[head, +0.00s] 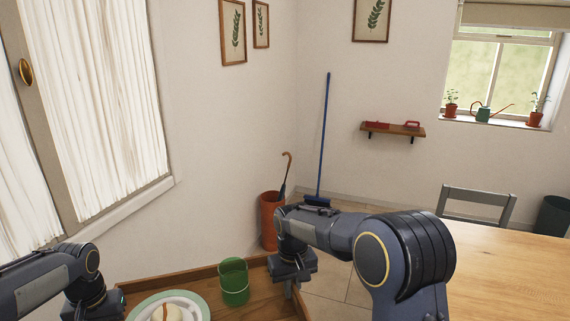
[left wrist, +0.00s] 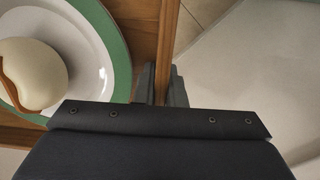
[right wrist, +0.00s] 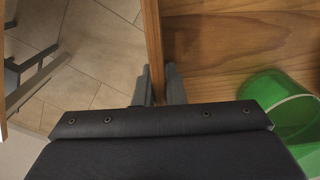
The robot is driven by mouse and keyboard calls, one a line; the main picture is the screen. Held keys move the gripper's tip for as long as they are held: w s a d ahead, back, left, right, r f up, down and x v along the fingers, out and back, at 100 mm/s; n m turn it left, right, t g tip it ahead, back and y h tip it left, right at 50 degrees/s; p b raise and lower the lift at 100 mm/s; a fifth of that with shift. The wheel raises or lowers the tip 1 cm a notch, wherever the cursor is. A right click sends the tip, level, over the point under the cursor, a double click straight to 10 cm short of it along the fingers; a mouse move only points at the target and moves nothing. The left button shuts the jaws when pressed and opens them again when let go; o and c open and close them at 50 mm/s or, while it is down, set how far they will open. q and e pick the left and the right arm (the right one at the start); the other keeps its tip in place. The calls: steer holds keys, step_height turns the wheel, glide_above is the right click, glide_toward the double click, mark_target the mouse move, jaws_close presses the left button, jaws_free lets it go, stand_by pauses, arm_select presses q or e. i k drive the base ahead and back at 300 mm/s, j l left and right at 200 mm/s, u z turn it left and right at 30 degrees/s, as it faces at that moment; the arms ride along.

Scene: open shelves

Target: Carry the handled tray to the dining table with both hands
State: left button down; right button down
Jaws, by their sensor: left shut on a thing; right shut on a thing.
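The wooden handled tray (head: 195,276) is held in front of me at the bottom of the head view. On it are a green cup (head: 234,282) and a green-rimmed plate (head: 143,309) with pale, rounded food on it. My right gripper (right wrist: 158,88) is shut on the tray's right side wall. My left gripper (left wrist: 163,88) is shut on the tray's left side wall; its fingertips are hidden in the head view. The dining table (head: 510,262) is a light wooden top at the lower right, apart from the tray.
A grey chair (head: 478,203) stands behind the table. A terracotta umbrella stand (head: 271,220) and a blue broom (head: 323,150) are by the corner, beyond the tray. A dark bin (head: 553,216) is at the far right. The visible tabletop is bare.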

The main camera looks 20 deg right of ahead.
mark_target(472, 283)
steer(key=i+z, duration=0.2)
steer(key=i, duration=0.3)
steer(key=i+z, duration=0.25)
steer(key=i, duration=0.2)
steer(key=i+j+z, duration=0.2)
steer(key=i, duration=0.3)
steer(key=i+l+z, duration=0.1)
steer(key=i+z, duration=0.2)
steer(key=z, duration=0.15)
steer(key=i+z, duration=0.3)
steer(key=z, duration=0.15)
steer(key=i+z, duration=0.3)
steer(key=z, duration=0.2)
steer(key=i+z, duration=0.45)
steer(key=z, duration=0.3)
steer(key=i+j+z, duration=0.15)
steer(key=z, duration=0.2)
steer(key=i+z, duration=0.1)
steer(key=z, duration=0.6)
